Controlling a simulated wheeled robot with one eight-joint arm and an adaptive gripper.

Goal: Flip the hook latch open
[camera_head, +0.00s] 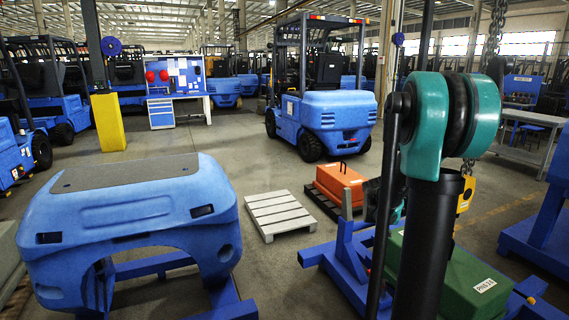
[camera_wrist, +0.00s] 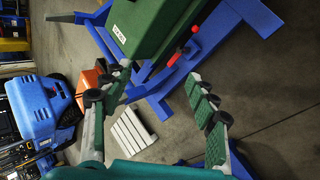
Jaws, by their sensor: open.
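A yellow hook block (camera_head: 465,192) hangs at the right in the head view, below a chain (camera_head: 495,30), partly hidden behind my arm. Its latch is too small and too covered to make out. The hook does not show clearly in the wrist view. My gripper (camera_wrist: 160,75) is open and empty in the wrist view, its two green-padded fingers spread wide over the floor beside a blue stand. Nothing is between the fingers. In the head view my arm hides the area around the hook's lower part.
A green box (camera_head: 485,290) sits on a blue stand (camera_head: 345,255); the box (camera_wrist: 145,25) also shows in the wrist view. An orange box (camera_head: 340,182) and an empty pallet (camera_head: 279,214) lie behind. A blue counterweight (camera_head: 125,220) stands left. Floor between is clear.

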